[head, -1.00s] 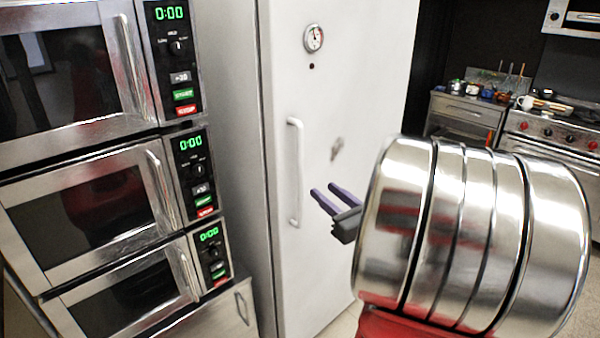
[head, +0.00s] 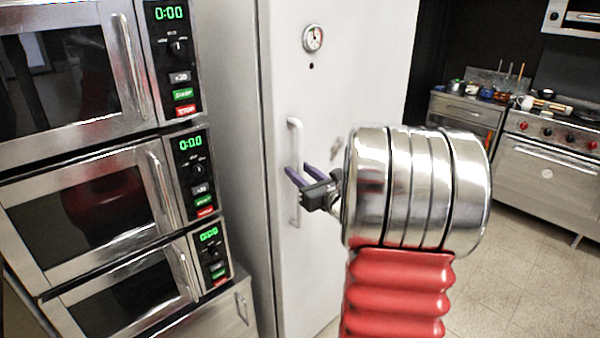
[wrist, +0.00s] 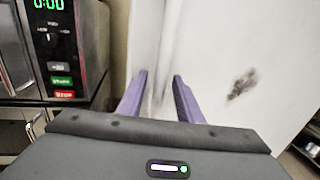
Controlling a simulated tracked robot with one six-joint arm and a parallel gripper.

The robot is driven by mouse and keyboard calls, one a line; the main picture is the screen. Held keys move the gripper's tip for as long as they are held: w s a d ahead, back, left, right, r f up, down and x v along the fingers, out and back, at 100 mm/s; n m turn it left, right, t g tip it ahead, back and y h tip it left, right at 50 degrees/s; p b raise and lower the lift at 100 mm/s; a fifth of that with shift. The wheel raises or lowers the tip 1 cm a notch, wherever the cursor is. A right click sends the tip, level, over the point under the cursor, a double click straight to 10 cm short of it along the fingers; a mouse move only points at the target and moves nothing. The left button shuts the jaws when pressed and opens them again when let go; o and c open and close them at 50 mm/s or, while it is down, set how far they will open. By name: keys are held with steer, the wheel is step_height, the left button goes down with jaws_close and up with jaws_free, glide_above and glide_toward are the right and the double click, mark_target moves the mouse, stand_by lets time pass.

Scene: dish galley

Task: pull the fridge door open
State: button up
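The white fridge door (head: 345,75) is closed against its cabinet. Its long vertical white handle (head: 296,137) is near the left edge of the door. My gripper (head: 297,169) is at the handle's middle height, its two purple fingers pointing toward the door and overlapping the handle in the head view. In the wrist view my gripper (wrist: 159,74) has its fingers apart, with the pale handle bar (wrist: 163,60) running between them. I see no finger pressed on the bar. The handle's middle is partly hidden by the fingers in the head view.
Stacked steel ovens (head: 95,205) stand close on the left of the fridge. A round gauge (head: 313,38) is on the upper door, and a dark smudge (wrist: 242,84) is right of the handle. A stove (head: 550,165) stands at the far right, with open tiled floor (head: 520,260) before it.

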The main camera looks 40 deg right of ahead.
steer(key=shift+w, duration=0.2)
jaws_close()
stand_by(0.3)
stand_by(0.3)
